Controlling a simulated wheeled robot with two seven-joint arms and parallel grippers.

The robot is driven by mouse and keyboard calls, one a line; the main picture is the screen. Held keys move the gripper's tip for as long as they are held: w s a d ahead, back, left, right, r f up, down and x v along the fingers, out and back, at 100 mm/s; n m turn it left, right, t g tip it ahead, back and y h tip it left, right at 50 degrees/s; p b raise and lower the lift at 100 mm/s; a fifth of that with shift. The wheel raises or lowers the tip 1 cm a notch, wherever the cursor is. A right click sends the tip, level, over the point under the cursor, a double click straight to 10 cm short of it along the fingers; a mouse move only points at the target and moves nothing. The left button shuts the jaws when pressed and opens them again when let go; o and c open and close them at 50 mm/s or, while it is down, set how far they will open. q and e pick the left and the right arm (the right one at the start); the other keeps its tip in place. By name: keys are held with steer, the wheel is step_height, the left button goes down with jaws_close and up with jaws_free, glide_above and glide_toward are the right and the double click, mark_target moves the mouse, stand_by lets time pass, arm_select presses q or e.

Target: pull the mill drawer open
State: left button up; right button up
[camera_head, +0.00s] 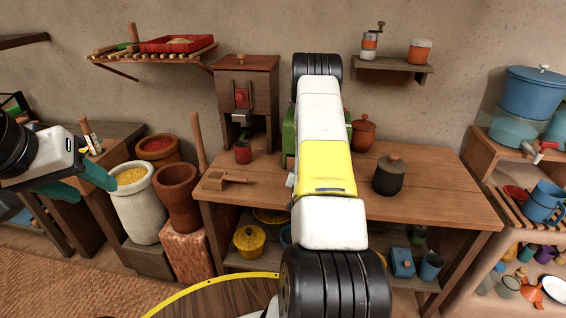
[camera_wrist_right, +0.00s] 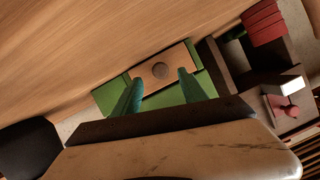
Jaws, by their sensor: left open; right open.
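The green mill (camera_head: 288,132) stands on the wooden table, mostly hidden behind my right arm in the head view. My right gripper (camera_wrist_right: 161,76) is open, one teal finger on each side of the knob. I cannot tell whether the fingers touch the drawer. In the head view the right gripper is hidden by the arm. My left gripper (camera_head: 86,180) is open and empty at the left, away from the table.
The table (camera_head: 430,190) also bears a dark lidded jar (camera_head: 390,177), a clay pot (camera_head: 363,134), a red cup (camera_head: 243,152) and a wooden scoop (camera_head: 222,181). The table's front left is fairly clear.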

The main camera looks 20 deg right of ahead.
steer(key=shift+x, duration=2.35)
steer(key=shift+c, duration=0.4)
jaws_close()
